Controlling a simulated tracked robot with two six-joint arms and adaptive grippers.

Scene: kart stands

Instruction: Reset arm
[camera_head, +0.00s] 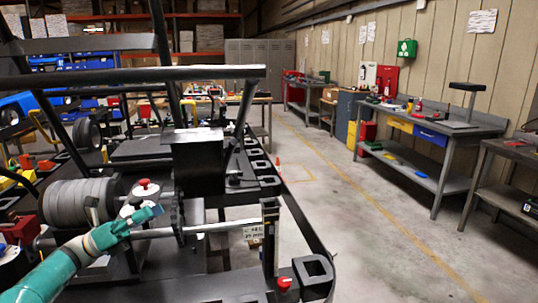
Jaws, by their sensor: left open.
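My left arm (50,277) is teal and comes in from the lower left corner. My left gripper (155,210) is at its end, small in the picture, open, in front of the dark kart frame. It is close to a metal axle bar (215,227) and to the right of a grey ribbed wheel (75,203). A white part with a red knob (144,186) shows just above and behind it. I cannot tell whether the gripper touches any of these. Nothing shows held in it. My right gripper is not in view.
A kart frame with a dark top bar (180,74) fills the left half. A red knob (284,283) sits on its lower right end. Workbenches (430,125) line the right wall.

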